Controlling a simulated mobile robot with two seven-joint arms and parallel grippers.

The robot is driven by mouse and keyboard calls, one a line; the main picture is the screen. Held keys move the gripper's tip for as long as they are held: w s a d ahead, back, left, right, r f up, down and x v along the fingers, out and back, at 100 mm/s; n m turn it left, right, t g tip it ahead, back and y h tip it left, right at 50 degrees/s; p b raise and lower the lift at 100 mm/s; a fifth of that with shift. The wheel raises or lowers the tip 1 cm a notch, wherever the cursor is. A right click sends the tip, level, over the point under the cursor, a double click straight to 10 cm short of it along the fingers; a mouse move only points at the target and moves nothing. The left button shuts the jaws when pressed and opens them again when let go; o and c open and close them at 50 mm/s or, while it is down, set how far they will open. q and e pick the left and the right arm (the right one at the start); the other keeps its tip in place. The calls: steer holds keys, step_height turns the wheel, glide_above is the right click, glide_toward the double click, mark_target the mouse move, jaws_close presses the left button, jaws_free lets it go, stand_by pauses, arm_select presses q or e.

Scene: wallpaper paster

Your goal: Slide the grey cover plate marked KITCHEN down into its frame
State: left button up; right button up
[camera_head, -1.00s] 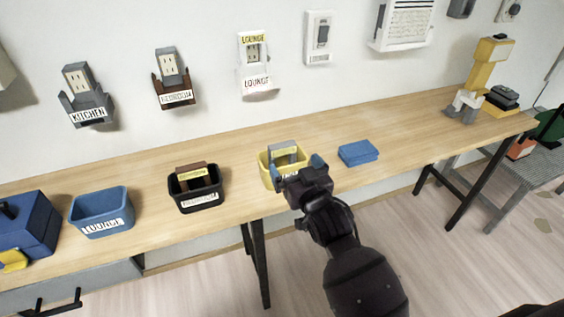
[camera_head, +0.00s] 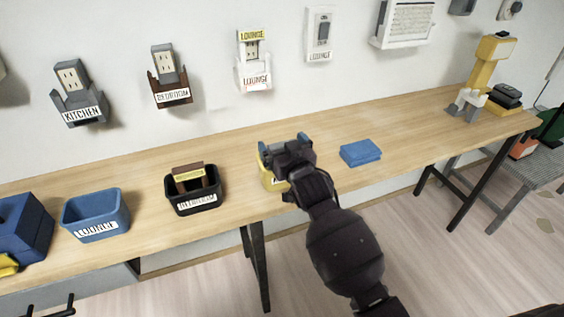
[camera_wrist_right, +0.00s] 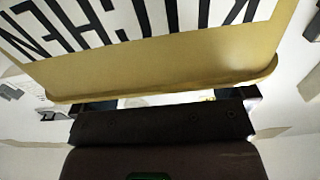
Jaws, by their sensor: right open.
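The grey frame marked KITCHEN (camera_head: 82,113) is on the wall at the far left, with a socket showing above its label. The yellow bin (camera_head: 266,174) stands on the bench and is mostly hidden by my right gripper (camera_head: 284,147). The right gripper is open at the top of this bin. There, the bin's yellow wall (camera_wrist_right: 150,72) and KITCHEN label fill the top, close to the fingers.
A black bin (camera_head: 195,201) with a brown plate and a blue LOUNGE bin (camera_head: 95,214) stand to the left. A blue block (camera_head: 361,152) lies to the right. BEDROOM (camera_head: 172,97) and LOUNGE (camera_head: 254,78) frames are on the wall. The bench between bins and wall is clear.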

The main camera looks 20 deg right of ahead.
steer(key=shift+w, duration=0.1)
steer(key=c, duration=1.1)
steer(key=shift+r, duration=0.15)
